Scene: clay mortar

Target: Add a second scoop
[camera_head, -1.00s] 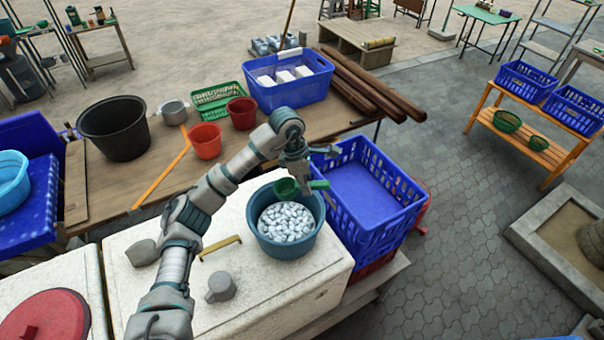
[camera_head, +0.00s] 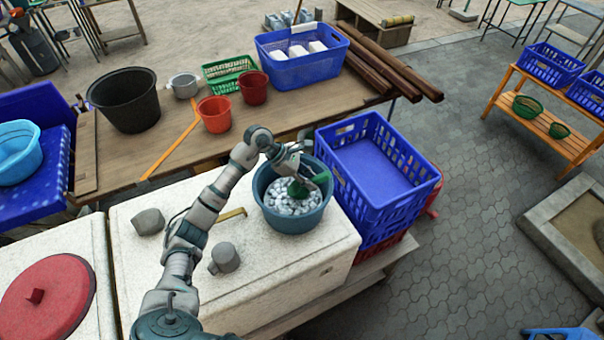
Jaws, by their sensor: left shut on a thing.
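A teal-blue tub (camera_head: 290,222) stands on the white speckled box top, filled with whitish-grey lumps (camera_head: 288,203). My left gripper (camera_head: 304,176) is over the tub, shut on a green scoop (camera_head: 299,189). The scoop is tilted, with its lower part down at the lumps inside the tub. The gripper partly hides the scoop, so I cannot tell whether it holds any lumps. My right gripper is not in view.
An empty blue crate (camera_head: 375,175) stands close to the right of the tub. Black and red buckets stand on the wooden table (camera_head: 150,157) behind.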

